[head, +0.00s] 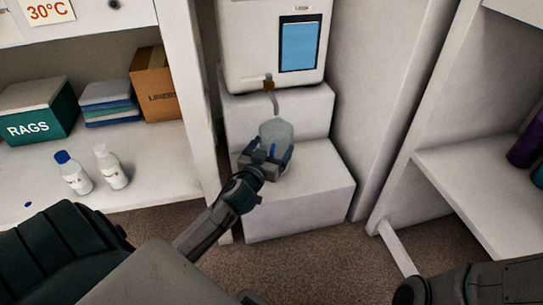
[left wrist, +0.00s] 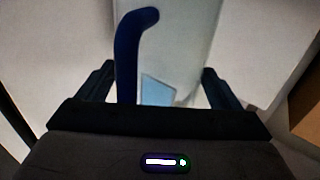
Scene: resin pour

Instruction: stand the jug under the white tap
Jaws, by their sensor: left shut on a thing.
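The jug (head: 277,131) is pale and looks upright, at the front of the white step under the dispenser. My left gripper (head: 266,157) is shut on it from the near side, and its fingers hide the lower part. I cannot tell whether the jug's base touches the step. In the left wrist view a dark blue curved handle (left wrist: 128,55) stands between the fingers. My right gripper's fingers do not show.
The white dispenser (head: 250,40) with a blue window stands on a stepped white block (head: 300,200). On the left shelf are a RAGS box (head: 35,112), folded cloths (head: 107,103), a cardboard box (head: 155,85) and two white bottles (head: 112,166). Purple bottles (head: 525,145) stand on the right shelf.

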